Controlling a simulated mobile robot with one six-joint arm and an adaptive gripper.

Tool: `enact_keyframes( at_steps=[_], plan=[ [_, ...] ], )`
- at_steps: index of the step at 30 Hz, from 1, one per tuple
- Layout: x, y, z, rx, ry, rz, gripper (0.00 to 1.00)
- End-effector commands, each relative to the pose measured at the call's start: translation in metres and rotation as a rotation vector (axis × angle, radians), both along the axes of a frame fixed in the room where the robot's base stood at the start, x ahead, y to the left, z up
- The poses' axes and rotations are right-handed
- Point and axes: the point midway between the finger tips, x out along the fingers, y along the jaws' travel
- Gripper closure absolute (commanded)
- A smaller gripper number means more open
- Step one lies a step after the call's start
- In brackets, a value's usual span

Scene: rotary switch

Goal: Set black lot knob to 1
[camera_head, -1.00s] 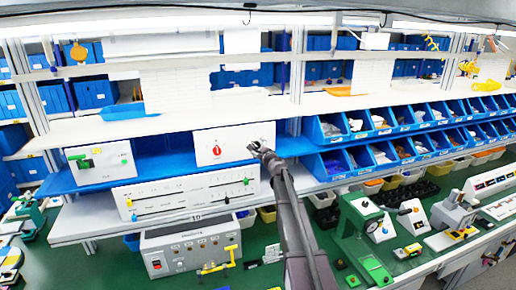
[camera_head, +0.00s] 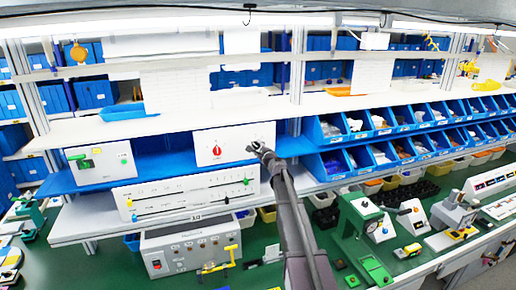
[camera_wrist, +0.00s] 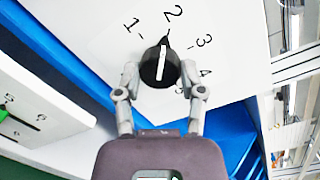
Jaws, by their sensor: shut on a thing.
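The black knob (camera_wrist: 160,66) sits on a white panel (camera_wrist: 110,52) with printed numbers, in the wrist view. Its white line points up, at or very near the 2 mark. The 1 is to the left of the 2; 3 and 4 are to the right. My gripper (camera_wrist: 160,76) has one finger on each side of the knob and is shut on it. In the head view my gripper (camera_head: 258,148) is at the right part of the white panel (camera_head: 205,136) and hides the black knob. A red knob (camera_head: 217,150) is on the same panel, left of my gripper.
A white box with a green handle (camera_head: 82,160) stands to the left on the blue shelf. A slider panel (camera_head: 165,203) is below. Blue bins (camera_head: 330,166) are close on the right of my arm.

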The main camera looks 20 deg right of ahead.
Motion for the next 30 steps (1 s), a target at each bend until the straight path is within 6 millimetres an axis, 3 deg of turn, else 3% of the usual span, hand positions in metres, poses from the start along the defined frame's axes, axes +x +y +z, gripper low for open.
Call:
enact_keyframes(
  at_steps=[21,30],
  plan=[
    [0.0020,0.0003,0.0018,-0.539,0.000,-0.002,0.96],
    [0.0023,0.0005,0.0014,-0.695,0.000,-0.002,0.96]
  ],
)
